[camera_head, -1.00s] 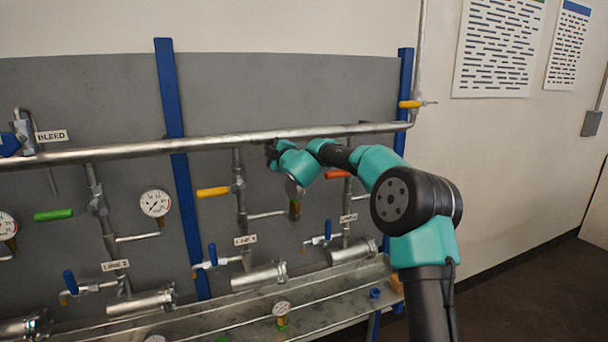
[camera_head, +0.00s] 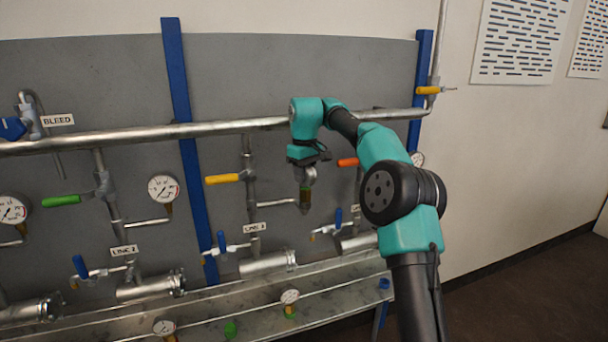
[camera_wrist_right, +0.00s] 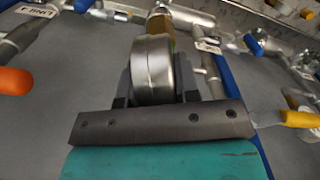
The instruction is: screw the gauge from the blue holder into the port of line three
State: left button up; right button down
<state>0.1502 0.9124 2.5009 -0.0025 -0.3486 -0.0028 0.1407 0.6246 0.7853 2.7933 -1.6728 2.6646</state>
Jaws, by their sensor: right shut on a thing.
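My right gripper (camera_head: 305,160) points down and is shut on a gauge (camera_head: 308,176), mostly hidden by the gripper in the head view. In the right wrist view its round metal case (camera_wrist_right: 152,70) sits between the two fingers, with its brass stem (camera_wrist_right: 160,28) beyond. In the head view the stem is upright at the end of the thin side pipe of line three (camera_head: 278,203). It appears to meet the port there; I cannot tell how far it is in. A blue holder (camera_head: 384,283) stands on the shelf's right end and looks empty. My left gripper is not in view.
Yellow (camera_head: 222,179) and orange (camera_head: 348,162) valve handles flank the gripper. A mounted gauge (camera_head: 163,188) is on line two to the left. The main pipe (camera_head: 230,127) runs behind. Another gauge (camera_head: 289,296) stands in a green holder on the shelf (camera_head: 255,312).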

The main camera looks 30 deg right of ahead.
jog(key=m, duration=0.2)
jog(key=shift+s+r+m, duration=0.1)
jog(key=shift+m, duration=0.2)
jog(key=c, duration=1.1)
grip_release()
jog(key=shift+s, duration=0.1)
jog(key=o, duration=0.3)
jog(key=shift+d, duration=0.1)
